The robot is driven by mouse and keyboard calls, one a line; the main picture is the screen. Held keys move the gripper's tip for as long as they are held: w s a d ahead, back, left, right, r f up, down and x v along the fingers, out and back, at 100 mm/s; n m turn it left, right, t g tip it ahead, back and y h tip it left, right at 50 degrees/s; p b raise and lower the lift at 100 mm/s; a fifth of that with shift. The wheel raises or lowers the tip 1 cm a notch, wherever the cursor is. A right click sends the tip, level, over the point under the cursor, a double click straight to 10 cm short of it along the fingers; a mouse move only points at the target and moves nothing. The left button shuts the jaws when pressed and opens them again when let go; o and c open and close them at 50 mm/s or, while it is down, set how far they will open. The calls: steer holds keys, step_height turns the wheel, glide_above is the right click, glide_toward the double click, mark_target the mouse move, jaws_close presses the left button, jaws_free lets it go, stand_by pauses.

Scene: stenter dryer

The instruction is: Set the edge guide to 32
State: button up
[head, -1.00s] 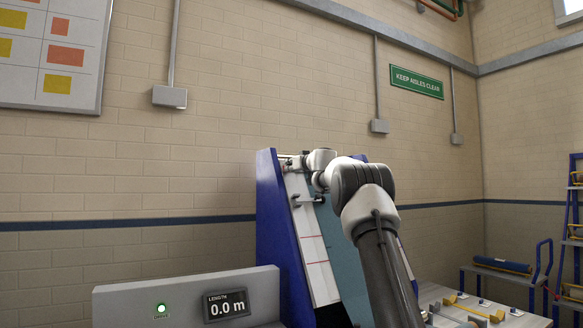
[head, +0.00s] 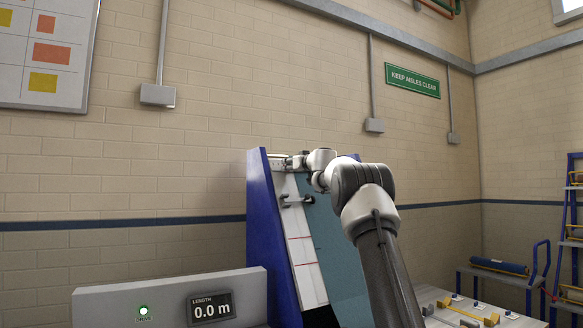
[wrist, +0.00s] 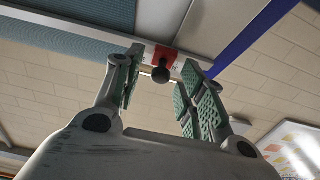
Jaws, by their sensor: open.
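In the wrist view, the edge guide shows as a red block (wrist: 162,58) with a round black knob (wrist: 161,75) on a pale rail (wrist: 100,35). My gripper (wrist: 163,66) is open, with its green-padded fingers on either side of the knob. A gap shows on both sides; whether a pad touches the knob I cannot tell. Scale marks beside the red block are too small to read. In the head view, my gripper is at the top of a slanted blue-sided panel (head: 262,230), small and partly hidden.
A grey console (head: 110,300) has a lit green lamp (head: 143,310) and a length display (head: 210,308) reading 0.0 m. A small clamp-like bracket (head: 296,201) sits on the panel's white strip. A bench (head: 470,310) with yellow handles is at lower right.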

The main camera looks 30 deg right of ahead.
steer(key=shift+s, duration=0.1)
steer(key=s, duration=1.2)
steer(key=shift+d, duration=0.2)
steer(key=shift+w, duration=0.1)
